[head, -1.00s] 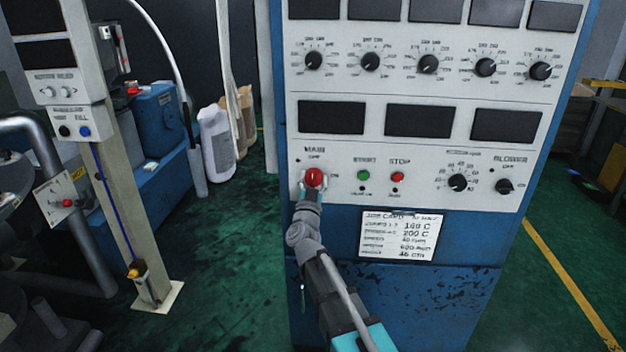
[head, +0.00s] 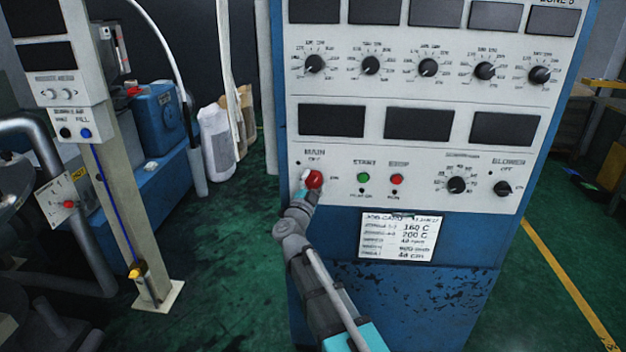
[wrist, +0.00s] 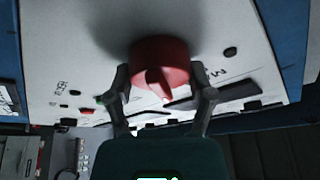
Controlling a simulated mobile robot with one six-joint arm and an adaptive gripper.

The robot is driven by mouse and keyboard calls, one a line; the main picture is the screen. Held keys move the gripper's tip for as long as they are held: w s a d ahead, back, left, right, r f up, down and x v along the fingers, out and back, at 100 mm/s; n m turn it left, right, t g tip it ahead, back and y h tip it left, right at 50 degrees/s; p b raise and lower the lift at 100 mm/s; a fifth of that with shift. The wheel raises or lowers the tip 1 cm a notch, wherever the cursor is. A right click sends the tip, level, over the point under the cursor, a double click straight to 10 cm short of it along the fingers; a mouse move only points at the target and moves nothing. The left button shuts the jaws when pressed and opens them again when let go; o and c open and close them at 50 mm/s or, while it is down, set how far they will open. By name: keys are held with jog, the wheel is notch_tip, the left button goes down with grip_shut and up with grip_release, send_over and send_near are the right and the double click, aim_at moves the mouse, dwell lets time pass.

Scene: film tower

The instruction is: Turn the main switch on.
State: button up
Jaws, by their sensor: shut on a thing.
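The main switch (head: 314,179) is a red round knob at the lower left of the white panel, under the label MAIN. "OFF" is printed above it and "ON" to its right.
A green start button (head: 363,177) and a red stop button (head: 397,179) are close to the right. The blower knob (head: 502,188) is at the far right. A job card (head: 397,237) hangs below. Green floor (head: 230,260) is open to the left.

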jog(key=m+g+h+p, duration=0.1)
jog(key=m, duration=0.3)
jog(key=m+g+p, duration=0.1)
jog(key=m+p, duration=0.1)
jog(key=m, duration=0.1)
jog(key=shift+r+m+g+h, duration=0.15)
jog(key=shift+m+g+h, duration=0.25)
jog(key=m+g+p, duration=0.1)
jog(key=m, duration=0.2)
jog(key=shift+p, duration=0.4)
jog(key=shift+f+m+g+p, duration=0.2)
jog(key=shift+m+g+p, duration=0.2)
jog(key=shift+m, duration=0.5)
jog(key=o, duration=1.1)
jog(key=shift+f, duration=0.1)
jog(key=shift+s, duration=0.15)
